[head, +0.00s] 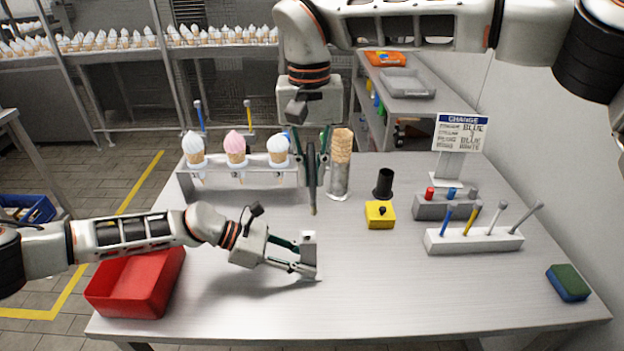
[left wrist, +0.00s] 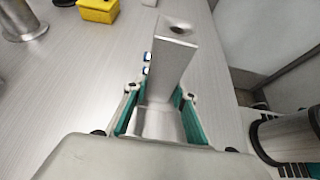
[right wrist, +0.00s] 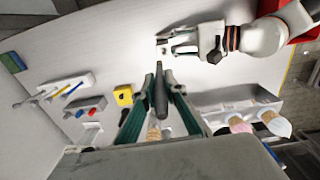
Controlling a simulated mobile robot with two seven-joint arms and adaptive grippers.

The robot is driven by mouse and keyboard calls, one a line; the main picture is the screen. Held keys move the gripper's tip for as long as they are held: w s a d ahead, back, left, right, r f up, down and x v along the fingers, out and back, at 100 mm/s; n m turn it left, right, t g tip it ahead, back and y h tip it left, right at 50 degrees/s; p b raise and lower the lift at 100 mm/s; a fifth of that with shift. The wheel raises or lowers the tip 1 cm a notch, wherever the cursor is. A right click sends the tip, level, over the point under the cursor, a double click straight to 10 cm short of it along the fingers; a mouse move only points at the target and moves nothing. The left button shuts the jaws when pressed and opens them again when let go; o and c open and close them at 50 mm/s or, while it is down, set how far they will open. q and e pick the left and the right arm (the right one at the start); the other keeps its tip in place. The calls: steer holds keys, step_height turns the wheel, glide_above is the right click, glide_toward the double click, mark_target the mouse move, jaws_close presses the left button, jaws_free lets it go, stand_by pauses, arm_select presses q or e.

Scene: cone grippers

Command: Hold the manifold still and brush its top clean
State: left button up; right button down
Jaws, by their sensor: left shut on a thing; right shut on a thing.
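The manifold (head: 309,240) is an upright grey metal block on the table, left of the table's middle. My left gripper (head: 304,262) is shut on it from the left. In the left wrist view the manifold (left wrist: 172,62) stands between the fingers, with a dark round opening at its top end. My right gripper (head: 313,170) points down and is shut on a slim dark brush (head: 313,203). The brush's brownish tip hangs above and behind the manifold, apart from it. The right wrist view also shows the brush (right wrist: 160,92) between the fingers.
A red bin (head: 140,284) stands at the front left. A cone rack (head: 225,181) and a cone stack (head: 341,160) stand behind. A yellow box (head: 380,215), a tool holder (head: 472,241) and a sponge (head: 568,283) are to the right. The front middle is clear.

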stand_by(0.4)
steer(key=shift+s+a, duration=0.8)
steer(key=shift+a, duration=0.15)
steer(key=shift+f, duration=0.1)
steer(key=shift+f, duration=2.3)
steer(key=shift+f, duration=0.6)
steer(key=shift+d, duration=0.2)
steer(key=shift+d+r, duration=0.1)
steer(key=shift+d, duration=0.85)
steer(key=shift+a, duration=0.2)
